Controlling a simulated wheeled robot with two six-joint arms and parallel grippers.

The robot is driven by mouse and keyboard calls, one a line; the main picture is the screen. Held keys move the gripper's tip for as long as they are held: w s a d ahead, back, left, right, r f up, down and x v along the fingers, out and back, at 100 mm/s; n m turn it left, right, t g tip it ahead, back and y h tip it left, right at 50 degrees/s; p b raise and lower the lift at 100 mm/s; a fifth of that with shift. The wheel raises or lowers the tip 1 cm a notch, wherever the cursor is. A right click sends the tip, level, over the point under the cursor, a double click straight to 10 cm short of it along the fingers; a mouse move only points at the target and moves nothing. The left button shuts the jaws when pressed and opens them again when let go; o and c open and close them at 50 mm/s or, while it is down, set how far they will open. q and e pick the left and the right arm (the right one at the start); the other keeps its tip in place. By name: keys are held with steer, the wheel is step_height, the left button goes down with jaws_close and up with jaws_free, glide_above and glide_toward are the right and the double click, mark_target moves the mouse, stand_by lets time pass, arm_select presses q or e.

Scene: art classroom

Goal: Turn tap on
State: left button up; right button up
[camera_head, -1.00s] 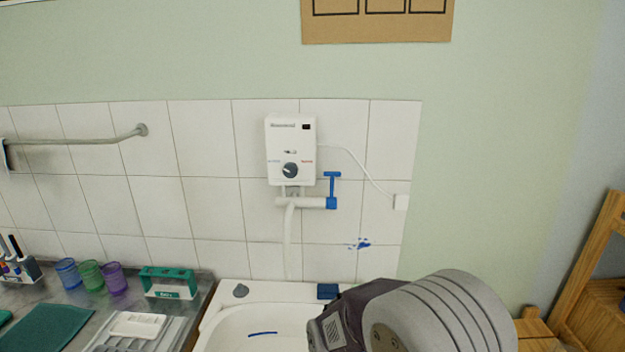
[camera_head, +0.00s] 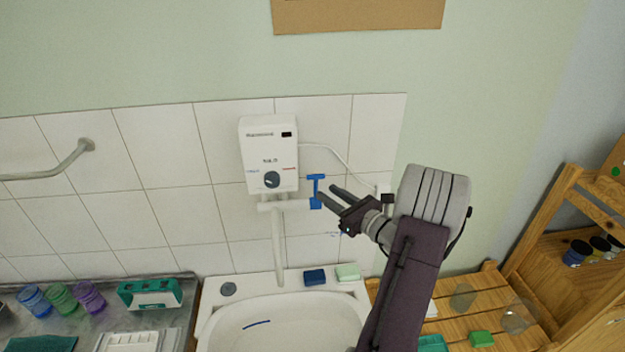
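The tap is a white pipe (camera_head: 289,205) under a white water heater (camera_head: 268,155) on the tiled wall. Its blue T-shaped handle (camera_head: 316,180) stands upright at the pipe's right end. My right gripper (camera_head: 325,193) reaches in from the right with its two dark fingers apart and empty. The fingertips are close beside the handle's stem; I cannot tell whether they touch it. The spout (camera_head: 278,245) hangs down over the white sink (camera_head: 215,315), and no water shows. My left gripper is not in view.
A dark blue block (camera_head: 314,277) and a pale green block (camera_head: 347,272) lie on the sink's back rim. Coloured cups (camera_head: 62,298) and a teal holder (camera_head: 150,294) stand left. A wooden slatted bench (camera_head: 465,300) and shelf (camera_head: 545,245) are at right.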

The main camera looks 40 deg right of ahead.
mark_target(316, 184)
steer(key=w+p, duration=0.1)
steer(key=w, duration=0.2)
steer(key=w+p, duration=0.1)
steer(key=w, duration=0.2)
steer(key=shift+a+r, duration=0.1)
steer(key=shift+a, duration=0.1)
steer(key=shift+w, duration=0.35)
steer(key=shift+a, duration=0.1)
steer(key=shift+s, duration=0.1)
steer(key=shift+c, duration=0.2)
jaws_close()
